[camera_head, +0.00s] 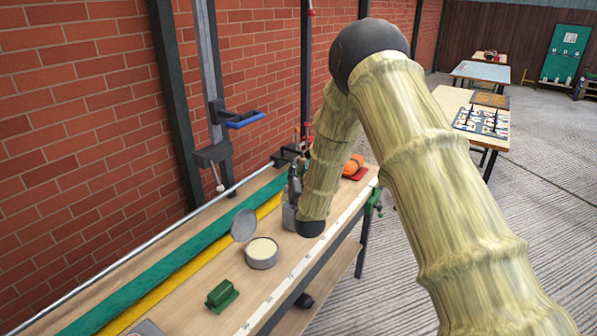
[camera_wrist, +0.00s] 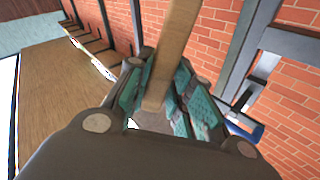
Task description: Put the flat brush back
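In the wrist view, a flat pale wooden bar (camera_wrist: 176,45), which looks like the handle of the flat brush, stands between the green pads of my gripper (camera_wrist: 158,100). The pads lie close against both sides of it, so the gripper appears shut on it. The brush's other end is not clearly seen. In the head view, my gripper (camera_head: 294,185) is over the long workbench (camera_head: 190,310), partly hidden by my arm. A grey metal-looking piece (camera_head: 288,216) shows just below it; I cannot tell whether it is a container or part of what is held.
A round tin (camera_head: 262,254) of cream-coloured stuff stands with a grey lid (camera_head: 243,225) beside it. A green block (camera_head: 222,295) is nearer. An orange object (camera_head: 352,165) lies beyond my arm. A blue-handled clamp (camera_head: 243,120) juts from a post by the brick wall.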

